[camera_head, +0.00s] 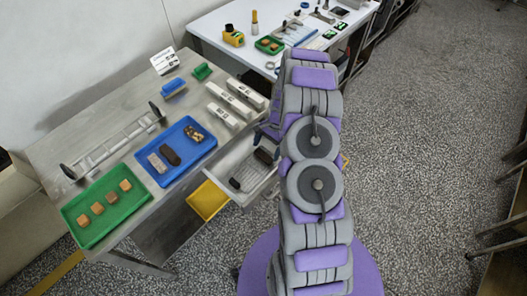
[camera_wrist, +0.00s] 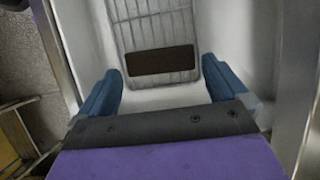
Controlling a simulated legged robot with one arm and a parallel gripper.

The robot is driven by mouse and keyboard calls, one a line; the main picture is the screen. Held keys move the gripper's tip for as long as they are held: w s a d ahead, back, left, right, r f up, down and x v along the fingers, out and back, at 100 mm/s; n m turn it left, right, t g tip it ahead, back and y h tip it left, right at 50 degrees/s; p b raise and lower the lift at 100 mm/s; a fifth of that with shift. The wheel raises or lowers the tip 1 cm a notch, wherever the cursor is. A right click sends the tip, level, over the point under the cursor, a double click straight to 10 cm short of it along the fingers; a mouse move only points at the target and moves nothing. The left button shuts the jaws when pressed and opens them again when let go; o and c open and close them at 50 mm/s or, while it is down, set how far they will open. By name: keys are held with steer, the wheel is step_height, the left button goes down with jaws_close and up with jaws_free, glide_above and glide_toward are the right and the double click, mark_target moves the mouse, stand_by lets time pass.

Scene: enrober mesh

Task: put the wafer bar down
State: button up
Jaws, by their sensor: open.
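The wafer bar is a dark brown bar (camera_wrist: 161,61) in the wrist view. It lies crosswise on a grey wire mesh (camera_wrist: 150,22) inside a white tray. My gripper (camera_wrist: 162,72) is open, with one blue finger on each side. The bar shows between and just beyond the fingertips, with a gap to each finger. In the head view the white tray (camera_head: 268,186) juts from the steel table, and a dark bar (camera_head: 264,156) shows on its mesh. My arm hides most of the gripper there.
On the steel table (camera_head: 105,88) stand a blue tray (camera_head: 161,180) with several bars, a green tray (camera_head: 108,239) with several tan cubes, a metal rack (camera_head: 118,140) and white boxes (camera_head: 229,100). A yellow bin (camera_head: 207,200) is below. A white table (camera_head: 215,27) stands behind.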

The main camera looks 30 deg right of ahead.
steer(key=v, duration=0.7)
step_height(320, 180, up, 13)
steer(key=n+p, duration=0.1)
steer(key=n, duration=0.2)
glide_above(262, 157)
steer(key=s+a+r+n+h, duration=0.2)
steer(key=s+a+r+n, duration=0.2)
steer(key=s+a+r, duration=0.4)
steer(key=s+a+r+n+h, duration=0.1)
steer(key=s+a+r+n, duration=0.1)
steer(key=s, duration=1)
steer(key=s+a+r+n+h, duration=0.1)
steer(key=s+r+n, duration=0.4)
steer(key=s, duration=0.6)
step_height(262, 157, up, 3)
steer(key=shift+s+a+f, duration=0.15)
steer(key=shift+s+a, duration=0.2)
steer(key=shift+a, duration=0.25)
